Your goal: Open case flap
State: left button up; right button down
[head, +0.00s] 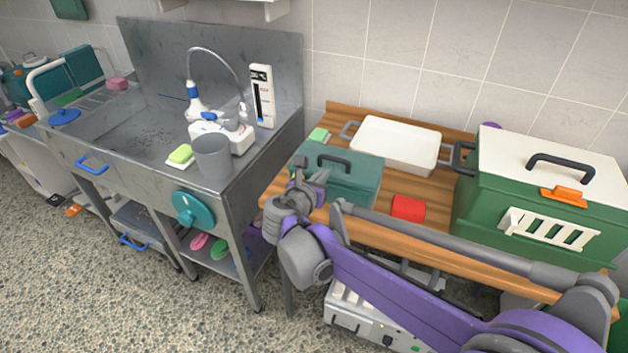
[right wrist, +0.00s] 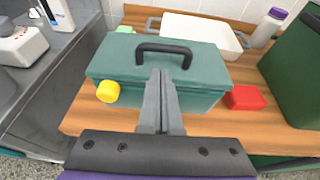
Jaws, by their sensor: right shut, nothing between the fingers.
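The teal case (head: 356,182) sits on the wooden table at its left end, lid down, with a black handle (head: 334,161) on top. The right wrist view shows the case (right wrist: 120,62) close up, with its handle (right wrist: 164,52) and a round yellow knob (right wrist: 108,92) on its front left. My right gripper (right wrist: 161,78) is shut and empty, its fingers pointing at the front middle of the case below the handle. Contact cannot be told. In the head view my right gripper (head: 299,168) partly covers the case's front left. My left gripper is not in view.
A red block (head: 408,208) lies right of the case. A white tray (head: 398,142) stands behind it. A green carrier (head: 480,215) with a white top stands at the right. A steel sink unit (head: 215,100) with a grey cup (head: 212,157) is at the left.

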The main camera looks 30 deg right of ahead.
jog(key=shift+x, duration=2.25)
jog(key=shift+r, duration=0.1)
